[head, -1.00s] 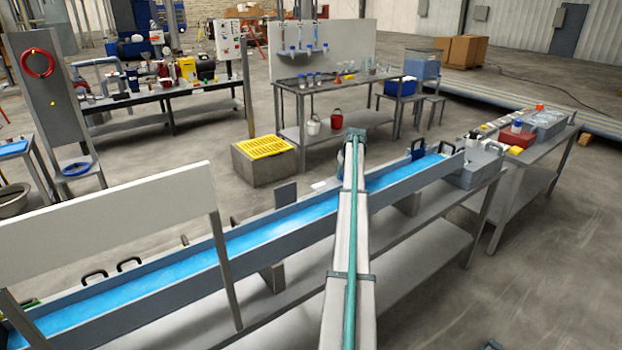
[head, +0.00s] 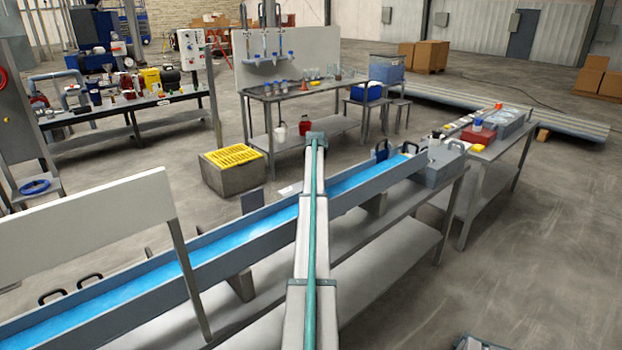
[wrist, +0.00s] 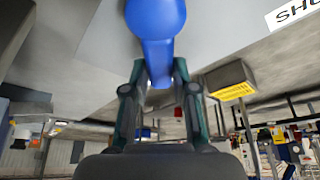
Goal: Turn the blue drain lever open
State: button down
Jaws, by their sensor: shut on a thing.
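The blue drain lever (wrist: 156,28) fills the top middle of the wrist view, with a wide rounded upper part and a narrower lower part. My gripper (wrist: 159,74) is shut on the lever's narrow part, one finger on each side. In the head view my arm reaches forward across the long trough. My gripper and the lever cannot be made out there. The lever's pivot and the fitting behind it are outside the wrist view or hidden.
The long grey trough with a blue inside (head: 228,243) runs under my arm. A white panel (head: 85,230) stands at the left. Beyond are a grey block with a yellow grate (head: 233,157) and a workbench (head: 300,97). Open floor (head: 560,230) lies at right.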

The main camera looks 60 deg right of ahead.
jog(key=c, duration=0.9)
grip_release()
jog(key=v, duration=1.2)
jog(key=shift+s, duration=0.1)
